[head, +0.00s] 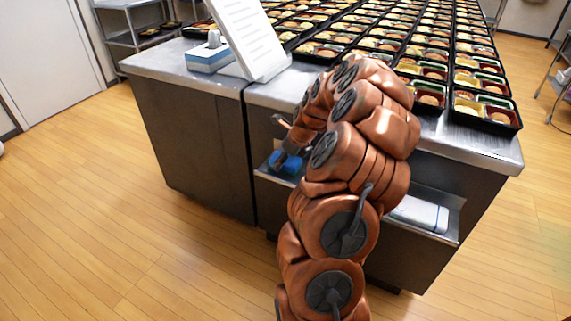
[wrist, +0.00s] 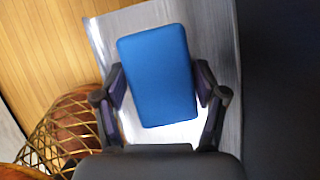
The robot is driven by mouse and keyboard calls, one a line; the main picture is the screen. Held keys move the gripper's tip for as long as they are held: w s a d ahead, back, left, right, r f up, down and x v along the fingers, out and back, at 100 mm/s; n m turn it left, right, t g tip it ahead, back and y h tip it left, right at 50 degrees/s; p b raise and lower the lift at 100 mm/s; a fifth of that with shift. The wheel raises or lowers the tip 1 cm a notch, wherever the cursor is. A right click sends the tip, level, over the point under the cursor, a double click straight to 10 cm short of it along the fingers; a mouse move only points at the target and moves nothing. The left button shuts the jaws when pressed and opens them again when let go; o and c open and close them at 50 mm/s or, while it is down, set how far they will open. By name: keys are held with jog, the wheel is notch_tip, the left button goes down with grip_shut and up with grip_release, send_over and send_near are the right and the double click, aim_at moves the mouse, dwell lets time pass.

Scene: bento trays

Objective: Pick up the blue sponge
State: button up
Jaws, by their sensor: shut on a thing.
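The blue sponge (wrist: 158,75) fills the middle of the wrist view, a plain rectangular block lying slightly tilted in the picture. My gripper (wrist: 160,84) has one dark finger on each of its long sides and is shut on it. In the head view the sponge (head: 287,164) shows at the left part of the low metal shelf (head: 262,161), below the counter top. My gripper (head: 284,152) is right at it there, partly hidden by my copper arm. I cannot tell whether the sponge still touches the shelf.
A white-blue packet (head: 420,213) lies at the shelf's right. A woven wire shape (wrist: 55,135) is low left in the wrist view. The wooden floor at left is clear.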

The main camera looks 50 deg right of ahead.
jog(key=shift+r, duration=1.5)
jog(key=shift+s+r, duration=0.15)
jog(key=shift+r, duration=0.25)
jog(key=s, duration=1)
jog(key=s+r, duration=0.1)
jog(key=s, duration=0.4)
jog(key=shift+s+r, duration=0.1)
jog(key=shift+s, duration=0.3)
